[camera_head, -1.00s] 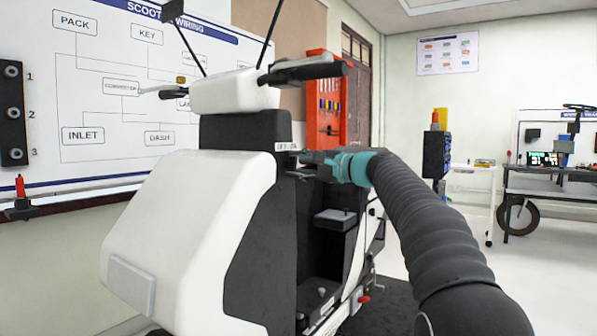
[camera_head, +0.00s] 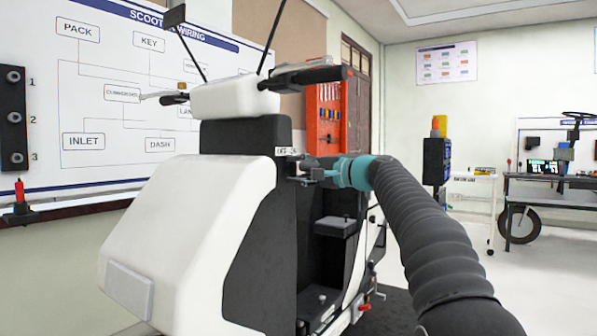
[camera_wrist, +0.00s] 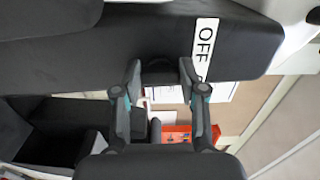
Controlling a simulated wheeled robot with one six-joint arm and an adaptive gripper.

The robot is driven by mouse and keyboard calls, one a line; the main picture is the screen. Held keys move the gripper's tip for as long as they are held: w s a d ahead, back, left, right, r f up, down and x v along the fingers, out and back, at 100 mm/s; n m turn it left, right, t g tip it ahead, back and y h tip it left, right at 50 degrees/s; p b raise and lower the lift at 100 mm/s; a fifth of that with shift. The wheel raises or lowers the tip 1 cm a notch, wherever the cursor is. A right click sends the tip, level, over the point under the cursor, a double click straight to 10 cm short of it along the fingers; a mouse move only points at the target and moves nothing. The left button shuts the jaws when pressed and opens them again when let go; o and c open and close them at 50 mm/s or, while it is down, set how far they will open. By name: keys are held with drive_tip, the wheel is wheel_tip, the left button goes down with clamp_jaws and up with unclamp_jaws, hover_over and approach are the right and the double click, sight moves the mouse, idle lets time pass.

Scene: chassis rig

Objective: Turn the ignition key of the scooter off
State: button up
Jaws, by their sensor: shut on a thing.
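The white and black scooter (camera_head: 190,225) stands at the centre of the head view, its handlebar at the top. A white OFF-ON label (camera_head: 286,151) sits on its dark panel; in the wrist view the word OFF shows on the label (camera_wrist: 205,45). My gripper (camera_head: 299,170) is at the panel just below and right of the label. In the wrist view its two fingertips (camera_wrist: 161,76) are shut on a small dark part at the panel, the ignition key (camera_wrist: 159,64). Most of the key is hidden between the fingertips, so its angle cannot be told.
The handlebar (camera_head: 310,76) and mirror stalks rise above my gripper. A dark footwell with a small grey box (camera_head: 336,226) lies below it. A red tool cabinet (camera_head: 325,115) and a white wheeled table (camera_head: 470,180) stand behind. Open floor lies to the right.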

drive_tip(key=o, duration=1.1)
drive_tip(key=shift+a, duration=0.1)
drive_tip(key=shift+o, duration=0.2)
drive_tip(key=shift+s+d, duration=0.15)
drive_tip(key=shift+d, duration=0.2)
drive_tip(key=v, duration=1.1)
drive_tip(key=shift+s+d, duration=0.1)
drive_tip(key=shift+d, duration=0.05)
